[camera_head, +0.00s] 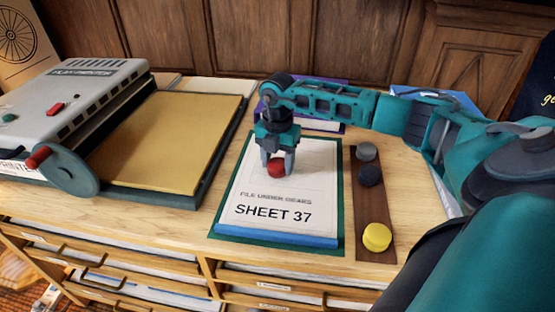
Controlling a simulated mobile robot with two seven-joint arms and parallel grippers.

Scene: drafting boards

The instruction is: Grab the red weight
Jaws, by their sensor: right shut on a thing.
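The red weight (276,168) is a small round red piece over the white sheet marked "SHEET 37" (275,213), near the sheet's upper middle. My right gripper (277,163) points down from above and is shut on the red weight, with a finger on each side of it. I cannot tell whether the weight still touches the sheet. The sheet lies on a green board (225,232) with a blue strip along its front edge. My left gripper is not in view.
A brown strip (371,205) to the right holds a grey weight (366,152), a dark weight (369,175) and a yellow weight (377,237). A plan printer (75,100) with a crank wheel (66,170) stands left, beside a tan-topped tray (160,140). Drawers line the cabinet front.

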